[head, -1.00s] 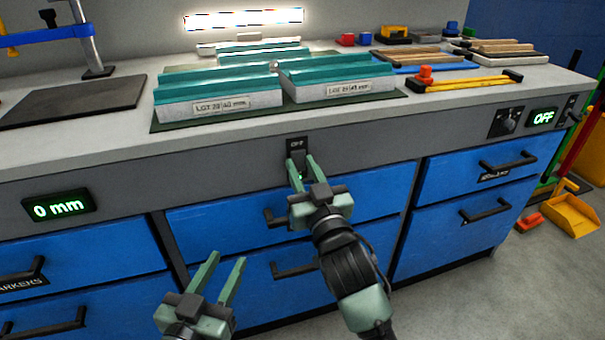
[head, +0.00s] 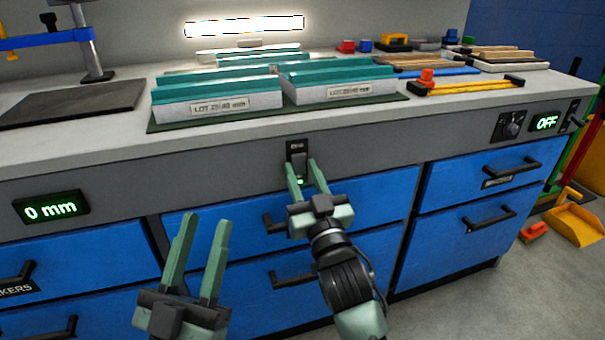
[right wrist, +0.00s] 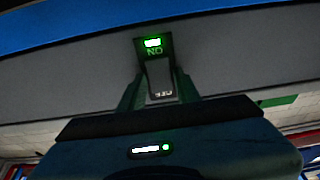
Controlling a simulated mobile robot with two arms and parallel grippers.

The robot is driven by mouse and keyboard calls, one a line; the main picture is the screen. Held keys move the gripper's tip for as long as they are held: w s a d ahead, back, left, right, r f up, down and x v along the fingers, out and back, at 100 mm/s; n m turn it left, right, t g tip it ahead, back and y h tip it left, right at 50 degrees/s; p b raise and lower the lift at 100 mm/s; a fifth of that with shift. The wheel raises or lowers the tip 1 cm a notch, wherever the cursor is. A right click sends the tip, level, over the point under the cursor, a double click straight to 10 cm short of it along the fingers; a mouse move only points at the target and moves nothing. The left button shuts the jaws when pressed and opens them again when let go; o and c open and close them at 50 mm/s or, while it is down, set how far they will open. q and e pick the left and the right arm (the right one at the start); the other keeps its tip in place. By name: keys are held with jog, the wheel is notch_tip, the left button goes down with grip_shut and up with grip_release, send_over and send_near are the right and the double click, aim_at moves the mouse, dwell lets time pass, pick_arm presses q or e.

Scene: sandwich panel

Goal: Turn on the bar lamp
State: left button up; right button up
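The bar lamp (head: 245,26) on the back wall is bright white in the head view. A dark rocker switch (head: 297,147) sits on the grey front panel of the bench, above the blue drawers. In the right wrist view the switch (right wrist: 160,76) appears upside down, with a green lit mark and ON lettering at one end. My right gripper (head: 303,164) is open, its fingers at the switch, one toward each side; exact contact cannot be told. My left gripper (head: 205,218) is open and empty, lower left, in front of the drawers.
Teal-topped blocks with lot labels (head: 217,108) lie on a dark mat on the bench. A yellow dustpan (head: 575,219) is on the floor.

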jog(key=shift+o, duration=0.9)
jog(key=shift+s+f, duration=0.1)
jog(key=shift+s, duration=0.1)
pick_arm(q)
jog(key=w+f+g+y+p, duration=0.1)
jog(key=w+f+g, duration=0.2)
jog(key=f, duration=0.3)
jog(key=shift+w+g, duration=0.15)
jog(key=shift+g, duration=0.35)
pick_arm(e)
jog(key=v, duration=0.7)
jog(key=shift+s, duration=0.15)
jog(key=shift+d, duration=0.1)
